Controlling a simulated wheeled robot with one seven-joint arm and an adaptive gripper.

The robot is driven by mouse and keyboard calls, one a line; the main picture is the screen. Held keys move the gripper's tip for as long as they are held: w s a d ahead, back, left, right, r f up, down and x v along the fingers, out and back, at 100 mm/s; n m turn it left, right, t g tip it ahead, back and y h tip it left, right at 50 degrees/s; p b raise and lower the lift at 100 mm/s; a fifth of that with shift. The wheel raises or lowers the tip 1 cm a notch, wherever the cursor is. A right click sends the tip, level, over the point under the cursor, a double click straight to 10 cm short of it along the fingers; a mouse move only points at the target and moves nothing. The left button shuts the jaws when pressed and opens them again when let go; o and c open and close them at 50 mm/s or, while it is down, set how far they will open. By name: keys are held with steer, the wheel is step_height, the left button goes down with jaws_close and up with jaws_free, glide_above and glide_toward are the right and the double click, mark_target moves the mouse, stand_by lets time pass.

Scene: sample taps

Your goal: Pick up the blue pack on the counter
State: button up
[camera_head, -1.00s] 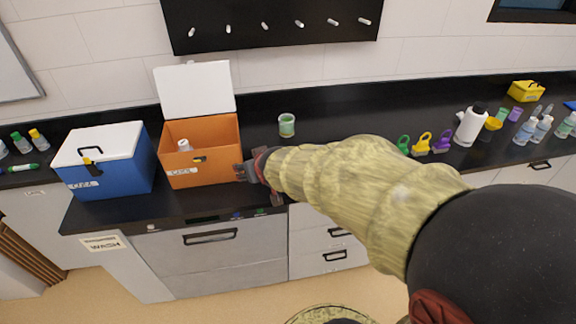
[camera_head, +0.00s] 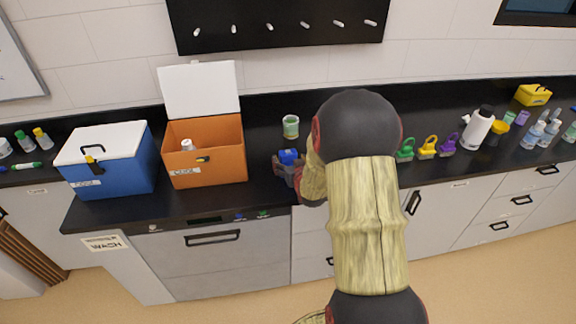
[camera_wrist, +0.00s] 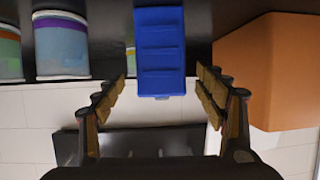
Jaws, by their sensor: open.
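The blue pack (camera_head: 289,156) is on the black counter, right of the orange cooler, and partly hidden by my gripper in the head view. In the wrist view the blue pack (camera_wrist: 160,50) is a ribbed blue block at the top centre. My gripper (camera_head: 288,170) is at the pack. In the wrist view my open gripper (camera_wrist: 160,88) has one finger on each side of the pack's near end, with a visible gap on both sides. Whether the pack rests fully on the counter is hard to tell.
The open orange cooler (camera_head: 222,168) stands just left of my gripper, and a blue cooler (camera_head: 125,178) farther left. A green-banded cup (camera_head: 291,127) stands behind the pack. Coloured clips and bottles line the counter (camera_head: 350,95) to the right.

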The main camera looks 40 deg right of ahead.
mark_target(289, 160)
steer(key=x, duration=0.3)
steer(key=shift+w+f, duration=0.1)
steer(key=shift+f, duration=0.1)
steer(key=shift+c, duration=1.2)
steer(key=c, duration=1.1)
steer(key=shift+r, duration=0.1)
steer(key=shift+c, duration=0.3)
